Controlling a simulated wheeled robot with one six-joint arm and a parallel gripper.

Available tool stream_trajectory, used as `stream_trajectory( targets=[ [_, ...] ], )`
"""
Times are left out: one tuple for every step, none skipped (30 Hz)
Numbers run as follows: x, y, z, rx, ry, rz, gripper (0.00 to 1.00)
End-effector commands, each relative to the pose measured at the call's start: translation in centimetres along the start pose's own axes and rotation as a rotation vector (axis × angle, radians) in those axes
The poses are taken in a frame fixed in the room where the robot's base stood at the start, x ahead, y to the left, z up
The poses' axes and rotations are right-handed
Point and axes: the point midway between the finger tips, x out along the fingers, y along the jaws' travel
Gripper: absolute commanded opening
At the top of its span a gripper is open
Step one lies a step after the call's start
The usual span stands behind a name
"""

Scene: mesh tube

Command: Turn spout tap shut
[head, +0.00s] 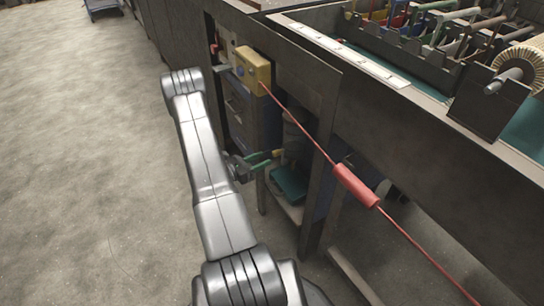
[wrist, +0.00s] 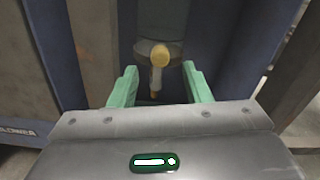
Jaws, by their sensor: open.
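The spout tap shows in the wrist view as a round yellow knob (wrist: 159,55) with a pale spout (wrist: 155,82) hanging below it. It sits on the front of a dark, rounded vessel (wrist: 180,50). My gripper (wrist: 159,67) is open, with one green finger on each side of the tap and gaps on both sides. Nothing is held. In the head view, my gripper (head: 262,160) reaches the frame opening from the left. A small yellow piece of the tap (head: 278,153) shows just beyond the fingers; the vessel (head: 296,130) is partly shadowed.
A dark teal tray (head: 289,185) lies below the tap. Frame posts stand on both sides of the opening. A red cord with a red handle (head: 357,185) runs from a yellow box (head: 252,70) across the front. Open floor (head: 90,170) lies to the left.

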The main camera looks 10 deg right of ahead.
Motion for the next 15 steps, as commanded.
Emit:
stream_trajectory(
  targets=[
    [1.0,0.0,-0.1,0.002,0.001,-0.004,0.44],
    [1.5,-0.1,-0.1,0.002,0.001,-0.005,0.44],
    [2.0,0.0,-0.1,0.002,0.001,-0.004,0.44],
    [2.4,-0.1,-0.1,0.002,0.001,-0.004,0.44],
    [2.8,-0.1,-0.1,0.002,0.001,-0.004,0.44],
    [3.3,0.0,-0.1,0.002,0.001,-0.003,0.44],
    [3.6,0.0,-0.1,0.002,0.001,-0.003,0.44],
    [3.9,0.0,-0.1,0.002,0.001,-0.003,0.44],
    [4.2,0.0,-0.1,0.001,0.001,-0.002,0.44],
    [4.5,0.0,-0.1,0.001,0.0,-0.002,0.44],
    [4.6,0.0,-0.1,0.001,0.0,-0.002,0.44],
    [4.8,0.0,0.0,0.001,0.0,-0.002,0.44],
    [4.9,0.0,0.0,0.001,0.0,-0.001,0.44],
    [5.0,0.0,0.0,0.001,0.0,-0.001,0.44],
    [5.1,0.0,0.0,0.001,0.0,0.0,0.44]
  ],
)
